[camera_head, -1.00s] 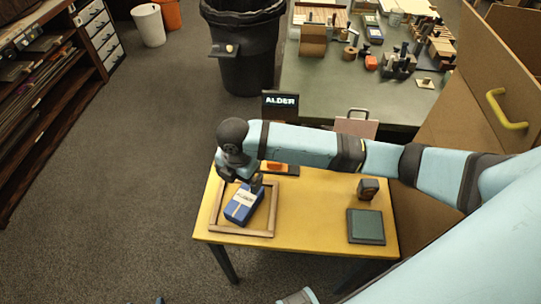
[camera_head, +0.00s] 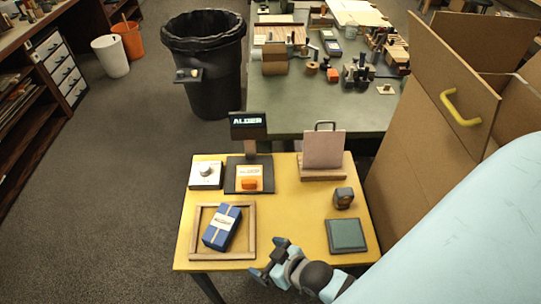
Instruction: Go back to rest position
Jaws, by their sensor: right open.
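My right gripper (camera_head: 267,261) is at the front edge of the yellow table (camera_head: 290,215), at the bottom of the view. It is open, and nothing shows between its fingers. Its arm comes in from the right. A blue box (camera_head: 217,238) with a pale band lies tilted inside a wooden frame (camera_head: 252,246) on the table's left part, to the left of the gripper and apart from it. My left gripper is not in view.
The table also bears a white box with a knob (camera_head: 206,174), an orange block (camera_head: 249,184) before a sign (camera_head: 248,126), a card stand (camera_head: 324,150), a dark stamp (camera_head: 343,198) and a green pad (camera_head: 346,235). A cardboard panel (camera_head: 420,160) stands right. The table's middle is clear.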

